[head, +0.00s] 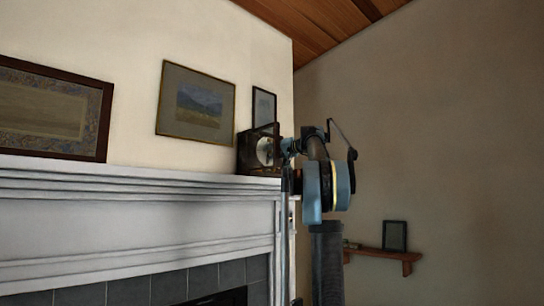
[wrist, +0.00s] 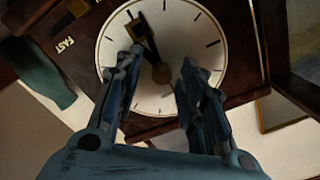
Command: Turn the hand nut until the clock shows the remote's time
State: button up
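The clock (head: 262,150) is a dark wooden case with a round pale dial, standing at the right end of the mantel. In the wrist view its white dial (wrist: 205,25) with dark tick marks fills the top middle. Dark hands (wrist: 145,35) run from the centre up and slightly left; I cannot read a clear time. The hand nut (wrist: 162,73) appears as a brownish round piece at the dial's centre. My gripper (wrist: 161,58) is open, its fingers apart on either side of the centre. In the head view my gripper (head: 288,146) is close before the dial. I cannot make out the remote.
The white mantel (head: 140,178) runs above a tiled fireplace. Framed pictures (head: 195,103) hang or lean behind it. A small wooden shelf (head: 385,254) with a dark frame is on the right wall. In the wrist view, "FAST" lettering (wrist: 65,45) lies left of the dial.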

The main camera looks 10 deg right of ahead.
jog(key=shift+a, duration=0.1)
grip_shut()
jog(key=shift+w+m, duration=0.1)
jog(key=shift+m, duration=0.4)
grip_release()
jog(key=v, duration=1.2)
